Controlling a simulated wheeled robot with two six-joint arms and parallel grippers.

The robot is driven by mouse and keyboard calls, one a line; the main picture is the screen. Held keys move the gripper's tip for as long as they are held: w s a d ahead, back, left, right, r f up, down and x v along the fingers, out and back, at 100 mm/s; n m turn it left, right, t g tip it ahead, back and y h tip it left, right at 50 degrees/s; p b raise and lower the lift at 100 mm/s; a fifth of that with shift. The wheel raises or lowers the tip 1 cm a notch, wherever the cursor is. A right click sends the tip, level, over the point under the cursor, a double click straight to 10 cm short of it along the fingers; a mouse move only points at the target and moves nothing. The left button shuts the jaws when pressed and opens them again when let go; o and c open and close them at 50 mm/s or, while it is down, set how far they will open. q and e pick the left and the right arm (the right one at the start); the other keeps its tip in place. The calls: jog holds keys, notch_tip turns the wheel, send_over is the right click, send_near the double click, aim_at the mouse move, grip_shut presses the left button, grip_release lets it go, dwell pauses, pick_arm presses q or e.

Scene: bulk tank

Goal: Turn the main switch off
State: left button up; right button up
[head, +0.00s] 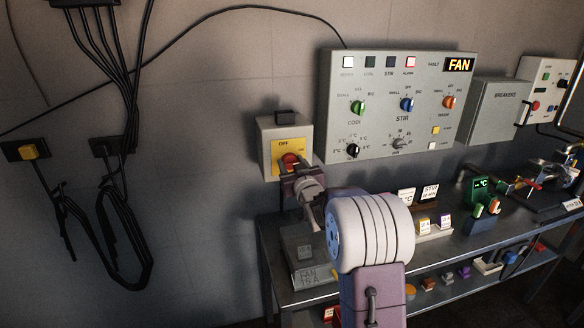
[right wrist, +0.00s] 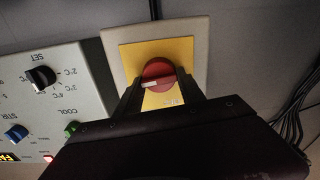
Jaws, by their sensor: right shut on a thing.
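The main switch is a grey wall box (head: 269,133) with a yellow plate (head: 297,146) and a red rotary knob (head: 291,159). In the right wrist view the red knob (right wrist: 158,75) shows with a pale mark toward its left side, on the yellow plate (right wrist: 183,52). My right gripper (head: 292,168) is at the knob, and in the right wrist view its two dark fingers (right wrist: 159,86) lie on either side of it, shut on it. The lower part of the plate is partly hidden by the gripper. My left gripper is not in view.
A control panel (head: 375,68) with several knobs and a lit FAN sign hangs to the right of the switch. A breakers box (head: 508,113) is further right. A metal bench (head: 452,232) with small items stands below. Black cables (head: 107,215) hang on the left wall.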

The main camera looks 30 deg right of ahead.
jog(key=n+b, duration=0.4)
jog(key=n, duration=0.1)
jog(key=shift+a+f+b, duration=0.1)
jog(key=shift+f+b, duration=0.2)
jog(key=shift+b, duration=0.05)
jog(key=n+b, duration=0.5)
jog(key=shift+a+n, duration=0.1)
jog(key=shift+n, duration=0.3)
jog(key=n+b, duration=0.2)
jog(key=n, duration=0.1)
jog(key=shift+b, duration=0.3)
jog(key=shift+n+b, duration=0.7)
jog(key=shift+n, duration=0.6)
jog(key=o, duration=1.4)
jog(key=shift+c, duration=0.2)
